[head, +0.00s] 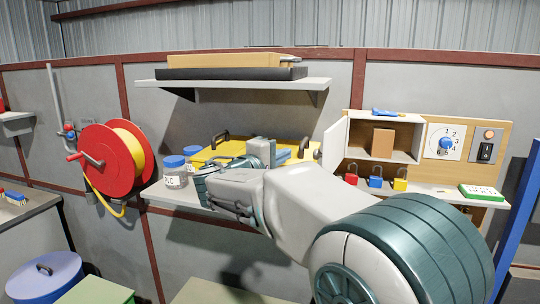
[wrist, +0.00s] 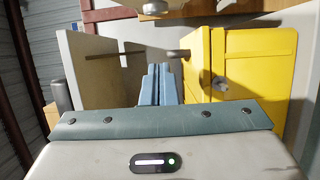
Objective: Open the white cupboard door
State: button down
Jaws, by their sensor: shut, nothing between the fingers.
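A brown block (head: 383,142) shows inside the cupboard. My gripper (head: 303,152) points right toward the door's outer face, close to the knob. In the wrist view its blue-grey fingers (wrist: 160,80) are together and empty. Whether the fingertips touch the door or knob cannot be told.
A yellow box (head: 215,152) sits behind my gripper, close beside the fingers in the wrist view (wrist: 250,70). Red, blue and yellow padlocks (head: 376,182) stand below the cupboard. A jar (head: 175,172) stands left. An upper shelf (head: 232,84) hangs above.

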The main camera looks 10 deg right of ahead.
aim_at(330, 146)
jog(key=d, duration=0.1)
jog(key=d+p, duration=0.1)
jog(key=d, duration=0.2)
jog(key=shift+s+d, duration=0.3)
jog(key=shift+d, duration=0.1)
jog(key=shift+s+f, duration=0.1)
jog(key=shift+f, duration=0.05)
